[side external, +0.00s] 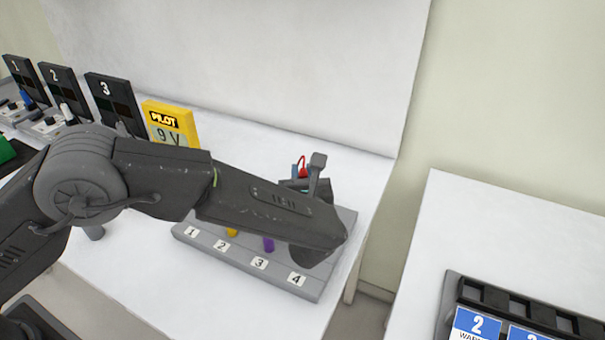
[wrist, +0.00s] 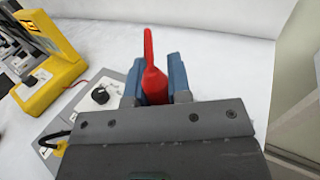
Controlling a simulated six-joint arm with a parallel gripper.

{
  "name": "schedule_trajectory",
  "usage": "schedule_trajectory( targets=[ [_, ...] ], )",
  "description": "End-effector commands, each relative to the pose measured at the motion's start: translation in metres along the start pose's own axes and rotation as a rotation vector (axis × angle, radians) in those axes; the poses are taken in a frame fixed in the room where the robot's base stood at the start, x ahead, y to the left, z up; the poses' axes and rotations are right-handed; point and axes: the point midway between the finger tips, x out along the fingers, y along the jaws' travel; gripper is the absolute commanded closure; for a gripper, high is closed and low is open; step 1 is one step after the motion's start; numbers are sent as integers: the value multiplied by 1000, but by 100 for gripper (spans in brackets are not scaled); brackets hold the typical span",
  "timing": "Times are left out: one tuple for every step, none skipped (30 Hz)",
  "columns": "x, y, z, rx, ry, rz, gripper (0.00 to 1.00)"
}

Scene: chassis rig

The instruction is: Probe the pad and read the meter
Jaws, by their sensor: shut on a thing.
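My gripper (side external: 301,171) is shut on a red probe (wrist: 152,78), which stands up between its two blue fingers in the wrist view. The red top of the probe also shows behind my arm in the side external view. The probe's tip is hidden, so I cannot tell whether it touches anything. The yellow meter (side external: 171,126), marked PILOT, stands to the left and its display reads 9 V.
Black panels numbered 1 (side external: 22,75), 2 (side external: 62,88) and 3 (side external: 113,100) stand in a row at the back left. A separate white table (side external: 500,215) at the right bears a black rack (side external: 452,300) with blue cards. A gap separates the tables.

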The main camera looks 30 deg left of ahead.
Motion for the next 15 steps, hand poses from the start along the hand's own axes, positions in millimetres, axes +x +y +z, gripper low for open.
schedule_trajectory(
  targets=[
    [0, 0, 0, 0, 0, 0, 100],
    [0, 0, 0, 0, 0, 0, 100],
    [0, 0, 0, 0, 0, 0, 100],
    [0, 0, -1, 0, 0, 0, 100],
    [0, 0, -1, 0, 0, 0, 100],
    [0, 0, -2, 0, 0, 0, 100],
    [0, 0, -2, 0, 0, 0, 100],
    [0, 0, -2, 0, 0, 0, 100],
    [0, 0, -3, 0, 0, 0, 100],
    [0, 0, -3, 0, 0, 0, 100],
    [0, 0, -3, 0, 0, 0, 100],
    [0, 0, -4, 0, 0, 0, 100],
    [0, 0, -4, 0, 0, 0, 100],
    [0, 0, -5, 0, 0, 0, 100],
    [0, 0, -5, 0, 0, 0, 100]
  ],
)
